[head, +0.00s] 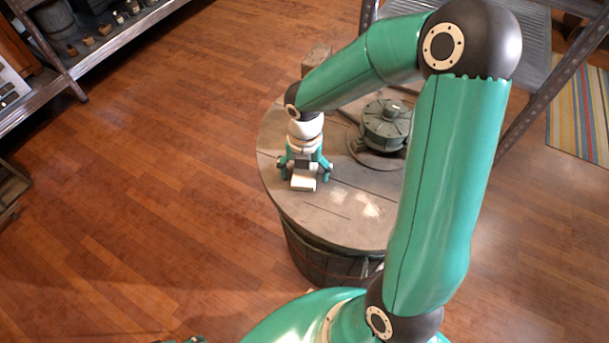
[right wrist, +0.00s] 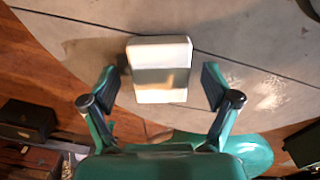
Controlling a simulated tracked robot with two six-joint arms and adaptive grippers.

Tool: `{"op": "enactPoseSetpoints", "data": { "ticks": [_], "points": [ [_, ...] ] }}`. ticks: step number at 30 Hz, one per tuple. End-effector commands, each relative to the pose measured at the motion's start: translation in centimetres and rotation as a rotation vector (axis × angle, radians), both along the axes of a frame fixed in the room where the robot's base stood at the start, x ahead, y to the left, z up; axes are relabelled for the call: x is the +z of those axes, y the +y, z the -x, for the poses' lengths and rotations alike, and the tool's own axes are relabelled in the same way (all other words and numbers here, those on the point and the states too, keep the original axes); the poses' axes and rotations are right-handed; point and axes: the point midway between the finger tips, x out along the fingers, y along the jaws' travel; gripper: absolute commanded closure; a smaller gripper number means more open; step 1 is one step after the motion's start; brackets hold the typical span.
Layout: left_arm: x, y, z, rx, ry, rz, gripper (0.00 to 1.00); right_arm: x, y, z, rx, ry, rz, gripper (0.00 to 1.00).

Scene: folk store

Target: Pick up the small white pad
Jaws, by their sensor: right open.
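The small white pad (head: 303,184) lies on the round wooden top of a barrel table (head: 345,225), near its left side. My right gripper (head: 306,173) is over the pad, pointing down. In the right wrist view the pad (right wrist: 160,52) is a pale block with a darker band across its middle. It sits between the two spread fingers of the right gripper (right wrist: 160,85), with a gap on each side. The right gripper is open and holds nothing. A small teal and dark piece at the bottom edge of the head view looks like my left gripper (head: 185,340), mostly cut off.
A dark green round device (head: 386,125) stands on the table to the right of the pad. A small wooden block (head: 316,57) shows behind the table. Metal shelves (head: 75,70) stand at the upper left. The wooden floor (head: 150,200) left of the table is clear.

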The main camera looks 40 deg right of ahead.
Motion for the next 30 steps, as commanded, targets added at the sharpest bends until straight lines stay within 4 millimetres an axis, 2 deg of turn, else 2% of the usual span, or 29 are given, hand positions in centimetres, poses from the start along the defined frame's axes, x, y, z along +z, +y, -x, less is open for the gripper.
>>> {"op": "enactPoseSetpoints", "data": {
  "ticks": [2, 3, 9, 11, 13, 14, 23, 30],
  "points": [
    [0.0, 0.0, 0.0, 0.000, 0.000, 0.000, 0.60, 0.0, 0.0, 0.0, 0.000, 0.000, 0.000, 0.12],
    [0.0, 0.0, 0.0, 0.000, 0.000, 0.000, 0.60, 0.0, 0.0, 0.0, 0.000, 0.000, 0.000, 0.16],
    [0.0, 0.0, 0.0, 0.000, 0.000, 0.000, 0.60, 0.1, 0.0, 0.0, 0.000, 0.000, 0.000, 0.49],
    [0.0, 0.0, 0.0, 0.000, 0.000, 0.000, 0.60, 0.1, 0.0, 0.0, 0.000, 0.000, 0.000, 0.56],
    [0.0, 0.0, 0.0, 0.000, 0.000, 0.000, 0.60, 0.1, 0.0, 0.0, 0.000, 0.000, 0.000, 0.56],
    [0.0, 0.0, 0.0, 0.000, 0.000, 0.000, 0.60, 0.1, 0.0, 0.0, 0.000, 0.000, 0.000, 0.59],
    [0.1, 0.0, 0.0, 0.000, 0.000, 0.000, 0.60, 0.3, 0.0, 0.0, 0.000, -0.001, 0.000, 0.60],
    [0.7, 0.0, 0.0, 0.000, 0.000, 0.000, 0.60, 2.3, 0.0, -0.1, -0.001, -0.005, 0.001, 0.60]
  ]
}}
